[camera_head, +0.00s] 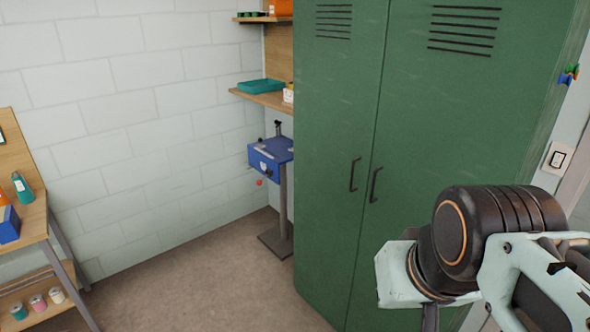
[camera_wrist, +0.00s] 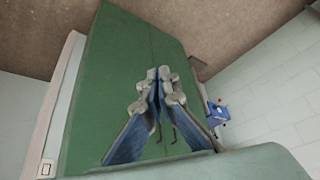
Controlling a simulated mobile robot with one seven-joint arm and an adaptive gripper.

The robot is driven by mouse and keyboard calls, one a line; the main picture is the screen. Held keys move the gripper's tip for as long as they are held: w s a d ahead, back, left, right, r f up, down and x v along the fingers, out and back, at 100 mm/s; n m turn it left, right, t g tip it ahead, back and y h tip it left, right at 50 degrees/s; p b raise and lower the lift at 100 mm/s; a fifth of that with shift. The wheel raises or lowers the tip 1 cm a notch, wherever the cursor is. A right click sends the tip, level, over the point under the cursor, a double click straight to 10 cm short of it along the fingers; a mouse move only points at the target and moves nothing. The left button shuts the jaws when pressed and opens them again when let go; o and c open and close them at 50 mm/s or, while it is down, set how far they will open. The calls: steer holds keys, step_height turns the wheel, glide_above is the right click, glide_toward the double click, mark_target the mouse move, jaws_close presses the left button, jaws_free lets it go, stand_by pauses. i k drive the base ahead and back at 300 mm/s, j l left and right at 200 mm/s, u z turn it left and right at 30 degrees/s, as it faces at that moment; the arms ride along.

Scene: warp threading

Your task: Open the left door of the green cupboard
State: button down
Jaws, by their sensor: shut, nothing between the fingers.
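The green cupboard's left door (camera_head: 338,120) is closed and flush beside its right door (camera_head: 470,125). A dark vertical handle (camera_head: 354,174) is on the left door, close to the seam. A matching handle (camera_head: 375,184) is on the right door. In the wrist view the cupboard (camera_wrist: 115,85) appears turned over, with the handles partly behind my fingers. My gripper (camera_wrist: 160,74) is shut and empty, in front of the doors. It is not touching a handle as far as I can tell. In the head view my arm covers the right door's lower part, and the fingers are not visible.
A blue box on a stand (camera_head: 270,155) is just left of the cupboard; it also shows in the wrist view (camera_wrist: 217,112). Wooden shelves (camera_head: 265,98) are behind it. A wooden workbench (camera_head: 30,222) is at the far left. The floor (camera_head: 200,280) between is clear.

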mark_target(339, 46)
steer(key=i+j, duration=0.25)
steer(key=i, duration=0.15)
steer(key=i+j+z, duration=0.1)
steer(key=i+j, duration=0.15)
steer(key=i+u, duration=0.2)
steer(key=i, duration=0.2)
